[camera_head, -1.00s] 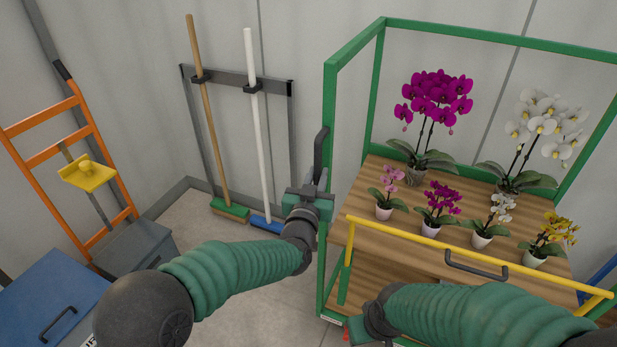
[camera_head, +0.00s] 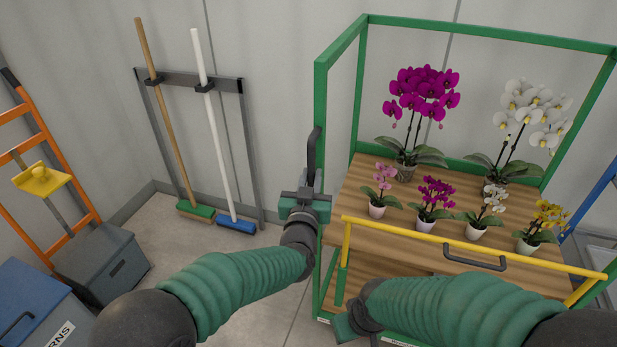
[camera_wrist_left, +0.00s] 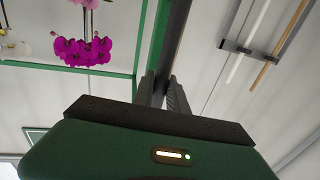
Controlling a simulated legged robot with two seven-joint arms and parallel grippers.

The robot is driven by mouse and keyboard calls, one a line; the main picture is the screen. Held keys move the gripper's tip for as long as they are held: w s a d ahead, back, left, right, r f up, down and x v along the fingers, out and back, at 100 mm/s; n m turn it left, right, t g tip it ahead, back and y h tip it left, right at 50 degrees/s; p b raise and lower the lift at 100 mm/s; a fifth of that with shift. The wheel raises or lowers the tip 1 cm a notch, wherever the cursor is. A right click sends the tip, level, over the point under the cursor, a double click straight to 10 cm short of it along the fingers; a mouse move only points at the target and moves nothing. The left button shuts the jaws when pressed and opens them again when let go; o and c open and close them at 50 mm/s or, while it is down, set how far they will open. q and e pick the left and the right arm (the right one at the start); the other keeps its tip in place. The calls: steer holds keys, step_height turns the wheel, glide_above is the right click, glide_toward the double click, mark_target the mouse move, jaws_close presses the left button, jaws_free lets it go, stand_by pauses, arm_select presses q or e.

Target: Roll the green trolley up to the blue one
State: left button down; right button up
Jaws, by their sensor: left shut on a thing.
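The green trolley (camera_head: 341,45) stands in front of me in the head view, with a wooden shelf (camera_head: 385,225) carrying several potted orchids. My left gripper (camera_head: 310,190) is shut on the black upright handle (camera_head: 315,150) at the trolley's left post. In the left wrist view its fingers (camera_wrist_left: 165,92) close around a dark bar beside the green frame. My right gripper (camera_head: 345,328) is low near the trolley's front left corner; its fingers are too hidden to tell their state. A blue frame (camera_head: 592,195), likely the blue trolley, shows partly at the right edge, with a gap before the green one.
A yellow bar (camera_head: 440,236) with a black grip crosses the green trolley's front. A rack with two brooms (camera_head: 190,82) stands at the left wall. An orange ladder-like frame (camera_head: 45,150), a grey box (camera_head: 105,262) and a blue box (camera_head: 35,310) are at the left. Floor between is clear.

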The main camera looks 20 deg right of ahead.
arm_select(q)
steer(key=shift+s+d+f, duration=0.15)
steer(key=shift+d, duration=0.05)
stand_by(0.3)
steer(key=c, duration=1.5)
jaws_free()
steer(key=shift+o, duration=0.9)
steer(key=shift+d, duration=0.15)
